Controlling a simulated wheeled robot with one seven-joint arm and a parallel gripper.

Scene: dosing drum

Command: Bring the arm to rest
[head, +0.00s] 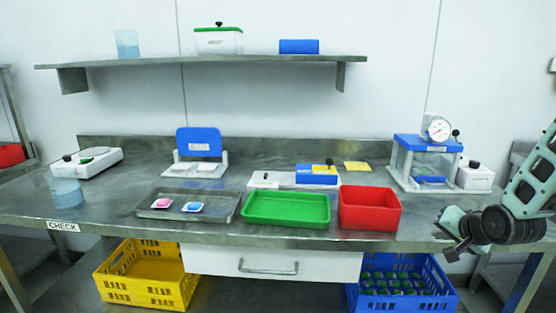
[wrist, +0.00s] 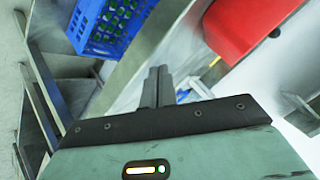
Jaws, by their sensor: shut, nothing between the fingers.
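My gripper (head: 442,236) is at the right of the head view, in front of the workbench's (head: 110,222) front right edge. In the wrist view my gripper (wrist: 158,70) has its two fingers together, with nothing held. The arm is bent, coming in from the right edge of the head view. The fingers appear clear of the bench and of every object.
The red bin (head: 370,222), green tray (head: 285,222) and metal tray (head: 220,213) with two packets stand on the bench. A blue crate (head: 452,303) and a yellow crate (head: 110,285) sit below. A glass-sided gauge device (head: 405,160) stands behind my gripper.

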